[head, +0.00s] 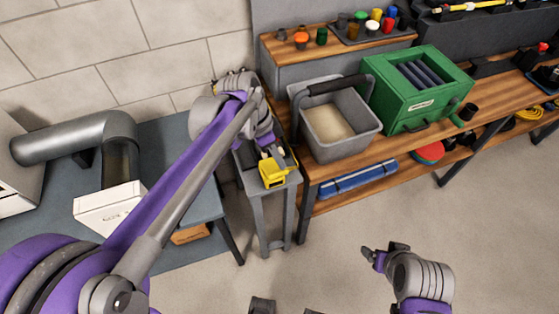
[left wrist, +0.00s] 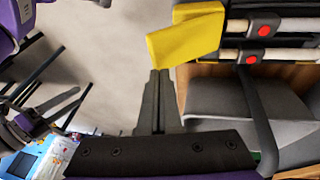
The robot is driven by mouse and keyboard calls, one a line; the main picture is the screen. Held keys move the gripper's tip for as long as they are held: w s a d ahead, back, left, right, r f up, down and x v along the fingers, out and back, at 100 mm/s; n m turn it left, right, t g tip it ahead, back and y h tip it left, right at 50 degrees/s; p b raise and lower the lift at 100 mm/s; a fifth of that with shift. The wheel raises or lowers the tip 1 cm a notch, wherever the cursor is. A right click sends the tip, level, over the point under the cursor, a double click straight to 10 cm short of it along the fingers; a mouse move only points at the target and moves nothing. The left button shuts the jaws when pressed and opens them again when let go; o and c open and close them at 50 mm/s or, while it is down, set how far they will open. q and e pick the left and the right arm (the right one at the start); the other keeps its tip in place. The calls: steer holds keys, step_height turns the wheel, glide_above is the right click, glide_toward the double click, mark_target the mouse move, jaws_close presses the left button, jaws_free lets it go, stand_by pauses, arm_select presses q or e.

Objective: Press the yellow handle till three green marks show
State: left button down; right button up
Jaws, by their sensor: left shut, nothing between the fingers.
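The yellow handle (head: 273,173) sits at the front end of a narrow grey stand (head: 262,208). In the left wrist view the yellow handle (left wrist: 185,38) lies just beyond my left fingertips (left wrist: 159,72). The tips look at or very near its lower edge; contact is not certain. My left gripper (head: 268,153) is shut and empty, right behind the handle in the head view. Two round red marks (left wrist: 263,30) show on pale bars beside the handle; no green mark is visible. My right gripper (head: 382,256) hangs over open floor, far from the handle; its jaw opening is unclear.
A wooden bench right of the stand holds a grey bin (head: 338,140) with a dark handle and a green box (head: 418,88). A blue-grey table (head: 50,178) with a metal duct (head: 75,137) stands left. The floor in front is clear.

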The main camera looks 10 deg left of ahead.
arm_select(q)
steer(key=shift+s+d+f, duration=0.1)
steer(key=shift+s+f, duration=0.05)
steer(key=shift+f, duration=0.15)
steer(key=shift+s+d+f+t+y, duration=0.5)
steer(key=shift+s+f+t+y, duration=0.1)
steer(key=shift+s+f+t, duration=0.15)
steer(key=shift+s+d+f+m+t+y+b, duration=0.2)
steer(key=shift+s+f+t+y+b, duration=0.25)
steer(key=shift+f, duration=0.3)
steer(key=shift+s+d+f+m+t+y+b, duration=0.1)
steer(key=shift+s+d+f+t+y, duration=0.1)
steer(key=shift+f+t, duration=0.45)
steer(key=shift+s+d+f+m+t+y+b, duration=0.1)
steer(key=shift+s+d+f+t+y+b, duration=0.2)
steer(key=shift+f, duration=0.6)
steer(key=shift+s, duration=0.1)
